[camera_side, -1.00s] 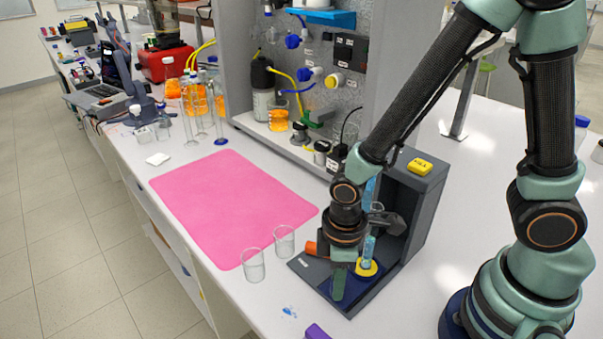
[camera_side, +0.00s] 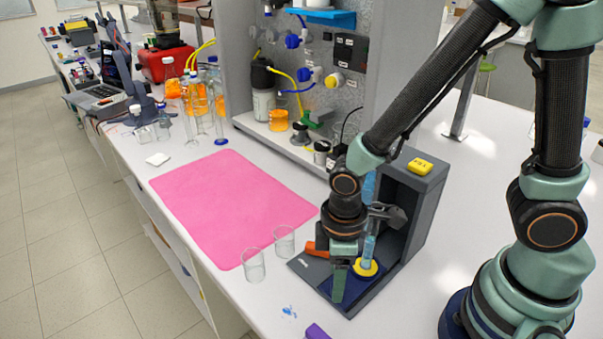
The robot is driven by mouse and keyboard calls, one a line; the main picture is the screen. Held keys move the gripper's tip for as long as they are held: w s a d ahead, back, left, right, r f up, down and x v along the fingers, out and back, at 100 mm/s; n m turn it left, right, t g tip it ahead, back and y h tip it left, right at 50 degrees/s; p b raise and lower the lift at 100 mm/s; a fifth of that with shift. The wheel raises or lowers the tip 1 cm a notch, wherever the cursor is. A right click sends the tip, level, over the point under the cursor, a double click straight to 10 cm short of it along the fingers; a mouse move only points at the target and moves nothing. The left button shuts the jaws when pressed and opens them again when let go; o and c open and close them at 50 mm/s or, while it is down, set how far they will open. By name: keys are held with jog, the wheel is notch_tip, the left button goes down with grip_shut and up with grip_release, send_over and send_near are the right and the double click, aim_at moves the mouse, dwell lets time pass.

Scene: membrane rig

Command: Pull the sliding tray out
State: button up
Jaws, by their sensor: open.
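A dark grey open-fronted housing (camera_side: 428,215) stands on the bench, with a yellow button block on top. The dark blue sliding tray (camera_side: 362,284) lies low at its front on the grey base. A yellow ring (camera_side: 366,268) sits on the tray, with a clear tube (camera_side: 369,248) of blue liquid upright in it. My gripper (camera_side: 346,276) points down over the tray, open, left of the ring and tube. One green finger shows in front; the other is largely hidden. I cannot tell whether the fingers touch the tray. An orange part (camera_side: 318,249) shows beside my wrist.
Two clear beakers (camera_side: 254,265) stand left of the base, near the bench's front edge. A pink mat (camera_side: 232,205) lies flat and bare beyond them. A purple block (camera_side: 317,332) lies in front. A panel with valves and tubing rises behind.

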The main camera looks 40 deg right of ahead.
notch_tip(320, 180, up, 10)
jog(key=shift+r, duration=0.25)
dwell(0.4)
jog(key=w+d+r+m+t, duration=0.3)
jog(key=d+r+m+t, duration=0.2)
jog(key=d+r+m, duration=0.4)
jog(key=d+r, duration=0.1)
jog(key=d, duration=0.3)
jog(key=shift+w+t, duration=0.3)
jog(key=shift+w, duration=0.05)
